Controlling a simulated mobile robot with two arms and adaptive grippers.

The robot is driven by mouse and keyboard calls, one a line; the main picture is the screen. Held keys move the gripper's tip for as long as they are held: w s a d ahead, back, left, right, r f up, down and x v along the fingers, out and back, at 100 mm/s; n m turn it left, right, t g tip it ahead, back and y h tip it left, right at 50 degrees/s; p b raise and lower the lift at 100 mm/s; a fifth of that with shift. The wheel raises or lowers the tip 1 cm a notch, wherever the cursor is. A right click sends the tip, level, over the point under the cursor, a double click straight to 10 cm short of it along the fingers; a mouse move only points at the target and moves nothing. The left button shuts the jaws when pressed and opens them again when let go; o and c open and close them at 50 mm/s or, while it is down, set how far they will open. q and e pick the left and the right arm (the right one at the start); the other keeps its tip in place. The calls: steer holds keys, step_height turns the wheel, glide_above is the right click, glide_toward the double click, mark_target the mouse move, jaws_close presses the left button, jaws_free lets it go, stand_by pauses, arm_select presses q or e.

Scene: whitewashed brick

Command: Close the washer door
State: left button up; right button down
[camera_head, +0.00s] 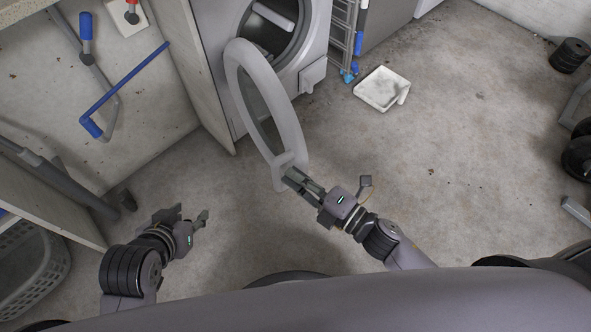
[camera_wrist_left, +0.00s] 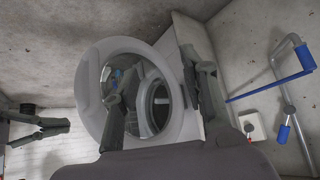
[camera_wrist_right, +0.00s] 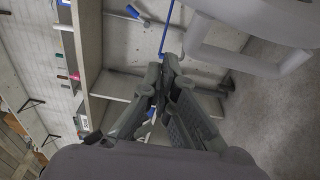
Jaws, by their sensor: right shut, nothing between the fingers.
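The washer (camera_head: 312,65) is a white front-loader, and its drum opening faces me. Its round white door (camera_head: 287,125) stands wide open, swung out toward me; it shows face-on in the left wrist view (camera_wrist_left: 92,92). My right gripper (camera_head: 292,176) is shut and empty at the door's near lower edge; in the head view its tips overlap the rim. In the right wrist view the door (camera_wrist_right: 245,55) lies to the right of the closed fingers, and contact is unclear. My left gripper (camera_head: 192,213) is open and empty, low and left of the door, apart from it.
A wooden panel (camera_head: 195,70) stands left of the washer. A laundry basket (camera_head: 30,265) sits at lower left. A white tray (camera_head: 381,89) lies right of the washer. The floor between is clear.

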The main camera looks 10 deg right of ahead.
mark_target(284, 155)
steer(key=w+a, duration=0.1)
steer(key=w, duration=0.1)
steer(key=w+a, duration=0.1)
steer(key=w, duration=0.2)
steer(key=w+a+b, duration=0.1)
steer(key=w, duration=0.1)
steer(key=shift+w+f, duration=0.1)
steer(key=shift+w, duration=0.05)
arm_select(q)
steer(key=w+d+r+t+h, duration=0.1)
steer(key=w+d+r+t, duration=0.1)
steer(key=w+r+t, duration=0.1)
steer(key=shift+w+r, duration=0.45)
steer(key=shift+w, duration=0.6)
arm_select(e)
steer(key=shift+w+d, duration=0.2)
steer(key=shift+d, duration=0.35)
arm_select(q)
steer(key=shift+t, duration=0.3)
arm_select(e)
steer(key=shift+d, duration=0.1)
